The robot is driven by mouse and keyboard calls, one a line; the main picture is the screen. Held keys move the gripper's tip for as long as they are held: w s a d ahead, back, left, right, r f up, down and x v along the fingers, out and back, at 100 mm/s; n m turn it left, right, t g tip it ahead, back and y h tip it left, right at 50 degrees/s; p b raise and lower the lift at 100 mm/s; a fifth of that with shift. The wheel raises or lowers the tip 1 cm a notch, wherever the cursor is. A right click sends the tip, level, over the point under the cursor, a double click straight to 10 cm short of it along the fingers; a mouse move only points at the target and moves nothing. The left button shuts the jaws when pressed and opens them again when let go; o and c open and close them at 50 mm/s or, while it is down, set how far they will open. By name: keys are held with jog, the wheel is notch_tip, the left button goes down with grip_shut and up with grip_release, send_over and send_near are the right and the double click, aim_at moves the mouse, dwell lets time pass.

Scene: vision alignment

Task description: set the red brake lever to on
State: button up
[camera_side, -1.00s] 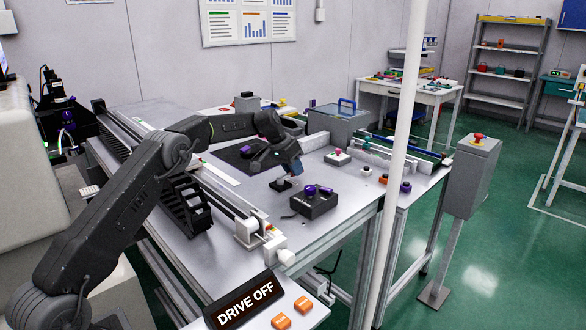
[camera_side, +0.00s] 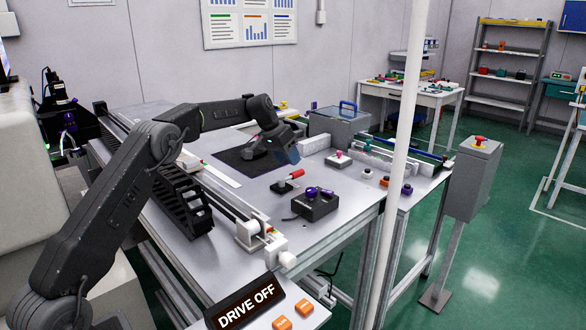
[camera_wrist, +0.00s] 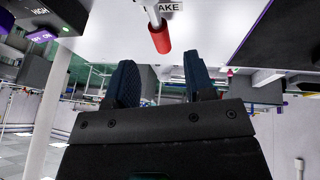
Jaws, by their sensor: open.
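The brake lever has a red grip (camera_side: 295,174) on a small dark base (camera_side: 281,187) on the grey bench top. In the side view the grip slants up to the right. In the wrist view the red grip (camera_wrist: 160,38) hangs at the top centre on a pale rod, beside a white label partly reading "AKE". I cannot read an on or off mark for it. My gripper (camera_side: 289,153) is above and behind the lever, apart from it. In the wrist view its two dark blue fingers (camera_wrist: 161,82) stand apart with nothing between them.
A black box with purple knobs (camera_side: 315,204) stands just right of the lever. A dark mat (camera_side: 243,160) lies behind it. A grey case (camera_side: 338,124) and a pink-button box (camera_side: 338,159) stand further back. A "DRIVE OFF" sign (camera_side: 246,302) is in front.

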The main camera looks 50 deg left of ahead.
jog(key=v, duration=0.8)
jog(key=shift+s+r, duration=0.15)
jog(key=shift+r, duration=0.05)
jog(key=s+d+r+y, duration=0.1)
jog(key=s+d+r, duration=0.3)
jog(key=s+d, duration=0.4)
jog(key=s+d+r, duration=0.4)
jog(key=s+d, duration=0.4)
jog(key=s+d+f, duration=0.2)
jog(key=s+f, duration=0.1)
jog(key=s, duration=0.4)
jog(key=s+d+f, duration=0.2)
jog(key=s+f, duration=0.1)
jog(key=s, duration=0.5)
jog(key=s+d+f+t+y, duration=0.1)
jog(key=s+d+f, duration=0.2)
jog(key=s, duration=0.5)
jog(key=shift+f, duration=0.4)
jog(key=shift+w, duration=0.1)
